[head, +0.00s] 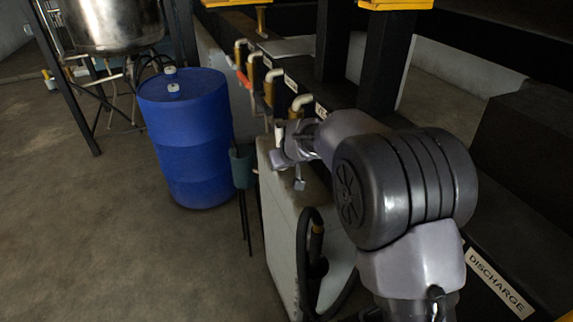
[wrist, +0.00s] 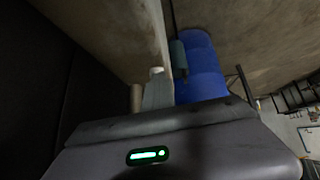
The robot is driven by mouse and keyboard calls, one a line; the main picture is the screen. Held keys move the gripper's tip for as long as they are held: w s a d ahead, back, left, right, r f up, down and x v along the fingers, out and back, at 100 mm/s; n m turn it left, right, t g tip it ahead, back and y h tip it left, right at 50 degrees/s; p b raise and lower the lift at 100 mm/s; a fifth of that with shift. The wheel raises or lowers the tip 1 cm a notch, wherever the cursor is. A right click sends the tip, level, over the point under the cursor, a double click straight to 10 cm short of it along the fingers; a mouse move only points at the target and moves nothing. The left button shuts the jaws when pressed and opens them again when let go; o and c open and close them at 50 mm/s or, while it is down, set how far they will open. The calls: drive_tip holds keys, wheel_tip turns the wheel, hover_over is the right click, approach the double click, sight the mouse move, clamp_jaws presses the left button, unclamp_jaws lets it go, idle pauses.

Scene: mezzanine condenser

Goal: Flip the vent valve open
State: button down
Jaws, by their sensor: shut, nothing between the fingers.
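Several brass valves with pale elbow tops stand in a row along the wall ledge in the head view. One valve (head: 243,60) at the far end has a red-orange handle (head: 243,79) beside it. The nearest elbow (head: 301,102) is just above my gripper. The labels are too small or covered to read, so I cannot tell which one is the vent valve. My gripper (head: 287,170) is shut and empty, over the pale block below the row. In the wrist view a pale-capped upright fitting (wrist: 157,86) shows beyond the gripper housing; the fingertips are not clear there.
A blue drum (head: 186,145) stands left of the row, with a teal cup (head: 242,166) on a thin stand beside it. A pale block (head: 283,225) with a black hose (head: 303,255) is below my arm. Black posts rise behind. The floor at left is open.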

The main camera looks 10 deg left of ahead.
drive_tip(key=shift+w+a+f, duration=0.4)
drive_tip(key=shift+w+f, duration=0.1)
drive_tip(key=shift+w, duration=0.35)
